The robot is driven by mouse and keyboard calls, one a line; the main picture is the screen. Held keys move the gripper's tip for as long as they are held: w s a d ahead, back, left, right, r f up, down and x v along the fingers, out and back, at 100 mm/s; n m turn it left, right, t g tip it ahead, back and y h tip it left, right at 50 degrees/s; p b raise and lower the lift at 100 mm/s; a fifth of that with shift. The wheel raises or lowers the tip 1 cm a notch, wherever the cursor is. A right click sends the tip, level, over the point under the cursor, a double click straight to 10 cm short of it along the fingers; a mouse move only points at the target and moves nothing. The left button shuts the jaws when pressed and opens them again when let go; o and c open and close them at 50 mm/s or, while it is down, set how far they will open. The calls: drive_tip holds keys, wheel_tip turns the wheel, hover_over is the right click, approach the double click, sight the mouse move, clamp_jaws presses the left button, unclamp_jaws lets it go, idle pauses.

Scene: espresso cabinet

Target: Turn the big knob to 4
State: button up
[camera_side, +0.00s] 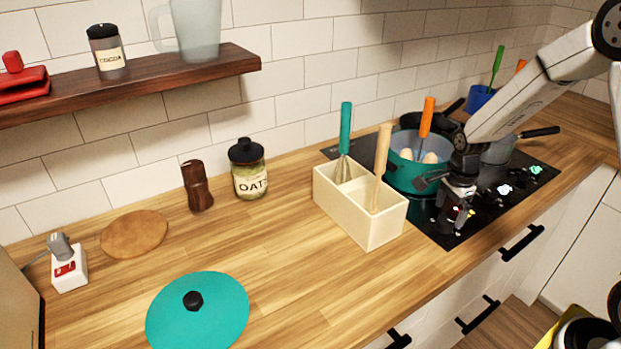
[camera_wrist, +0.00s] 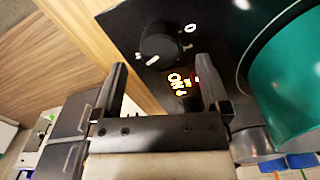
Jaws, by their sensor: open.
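A round black knob (camera_wrist: 163,45) sits on the black cooktop panel in the wrist view. White marks lie around it, among them a 0 at its upper right and a lit ON label below right. My gripper (camera_wrist: 162,65) is open and empty, with one finger to each side, just short of the knob in the picture. Whether either finger touches it I cannot tell. In the side view my gripper (camera_side: 456,212) points down over the front of the cooktop (camera_side: 452,238) and hides the knob beneath it.
A teal pot (camera_side: 404,177) with an orange-handled utensil stands close behind my gripper. A cream utensil box (camera_side: 345,222) stands to the left. More marked controls (camera_side: 504,189) line the cooktop's front to the right. The counter's left side holds a teal lid (camera_side: 215,305).

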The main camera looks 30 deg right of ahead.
sight(445, 222)
drive_tip(key=shift+r, duration=2.25)
drive_tip(key=shift+a, duration=0.1)
drive_tip(key=shift+s+a+r+n, duration=0.1)
drive_tip(key=shift+s+a+n, duration=0.1)
drive_tip(key=shift+a+n, duration=0.4)
drive_tip(key=s+a+n+t, duration=0.1)
drive_tip(key=s+a+n, duration=0.3)
drive_tip(key=n, duration=0.6)
drive_tip(key=s+a+n+t, duration=0.1)
drive_tip(key=s+a+n, duration=0.4)
drive_tip(key=a+n, duration=0.3)
drive_tip(key=shift+r+n+t, duration=0.3)
drive_tip(key=shift+r+n, duration=0.05)
drive_tip(key=shift+n, duration=0.55)
drive_tip(key=shift+a, duration=0.1)
idle(2.3)
